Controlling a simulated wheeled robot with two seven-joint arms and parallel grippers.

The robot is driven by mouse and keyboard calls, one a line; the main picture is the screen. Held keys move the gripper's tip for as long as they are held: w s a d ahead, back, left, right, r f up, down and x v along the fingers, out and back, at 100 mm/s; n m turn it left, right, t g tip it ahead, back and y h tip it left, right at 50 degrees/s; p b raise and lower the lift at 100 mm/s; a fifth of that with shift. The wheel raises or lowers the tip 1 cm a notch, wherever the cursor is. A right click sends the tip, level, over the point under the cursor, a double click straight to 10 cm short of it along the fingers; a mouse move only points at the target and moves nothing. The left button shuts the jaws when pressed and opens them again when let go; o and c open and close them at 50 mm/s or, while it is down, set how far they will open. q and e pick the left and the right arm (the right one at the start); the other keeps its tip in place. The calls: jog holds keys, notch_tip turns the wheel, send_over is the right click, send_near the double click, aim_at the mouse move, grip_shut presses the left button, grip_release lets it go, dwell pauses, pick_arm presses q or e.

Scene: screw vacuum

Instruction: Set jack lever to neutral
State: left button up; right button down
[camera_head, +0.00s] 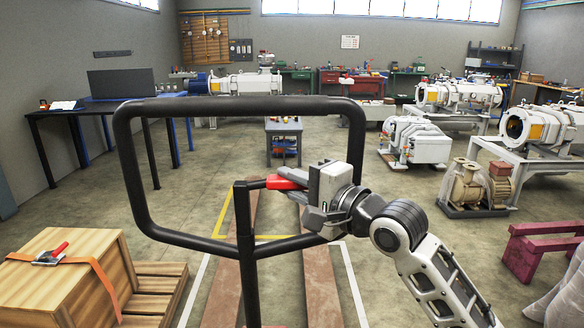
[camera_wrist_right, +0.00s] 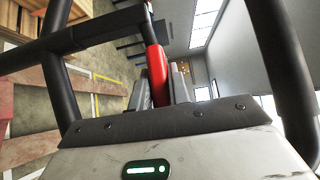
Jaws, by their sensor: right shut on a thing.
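The pallet jack handle (camera_head: 243,104) is a black rounded loop standing upright in the middle of the head view. Its red lever (camera_head: 283,183) sticks out to the right from the black post at the loop's lower part. My right gripper (camera_head: 308,185) reaches in from the right and is shut on the red lever. In the right wrist view the red lever (camera_wrist_right: 157,75) runs between the two grey fingers (camera_wrist_right: 161,92). The lever's tip is partly hidden by the gripper. My left gripper is not in view.
A wooden crate (camera_head: 62,285) with an orange strap stands at the lower left. A small grey table (camera_head: 284,125) stands beyond. White pumps stand at the right. The floor between is mostly open.

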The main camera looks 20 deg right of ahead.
jog(key=c, duration=1.3)
grip_release()
jog(key=shift+d, duration=0.1)
jog(key=b+v, duration=0.2)
jog(key=v, duration=1.4)
jog(key=shift+w, duration=0.1)
